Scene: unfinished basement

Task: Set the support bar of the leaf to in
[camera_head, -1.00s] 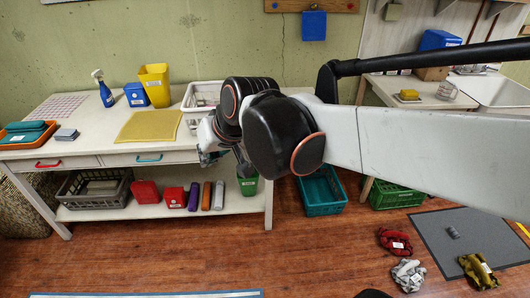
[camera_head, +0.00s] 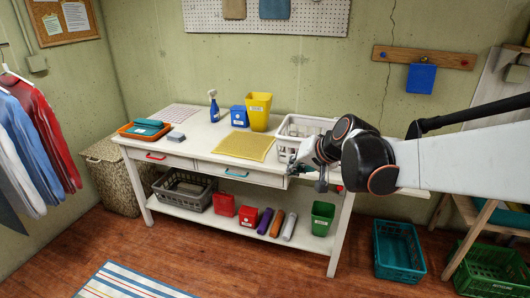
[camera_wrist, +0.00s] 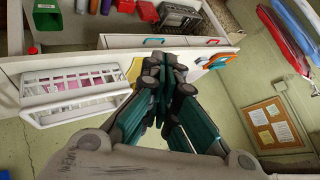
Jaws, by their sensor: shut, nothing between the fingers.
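The white workbench (camera_head: 205,150) stands against the wall. A pale flat panel, probably the leaf (camera_head: 413,192), shows at its right end, mostly behind my arm. A small red knob (camera_head: 340,188) shows at the bench's right front corner, just below my wrist; a red spot on the white rail in the wrist view (camera_wrist: 32,50) may be the same knob. I cannot make out the support bar's length or position. My gripper (camera_head: 298,172) is shut and empty in front of the bench's right part; its dark fingers also show in the wrist view (camera_wrist: 152,75).
A white basket (camera_head: 292,126), yellow mat (camera_head: 243,146), yellow bin (camera_head: 258,110) and blue bin (camera_head: 238,116) stand on top. Drawers have red (camera_head: 155,156) and blue (camera_head: 236,174) handles. The lower shelf holds a grey crate (camera_head: 183,194) and green bin (camera_head: 322,218). The front floor is mostly clear.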

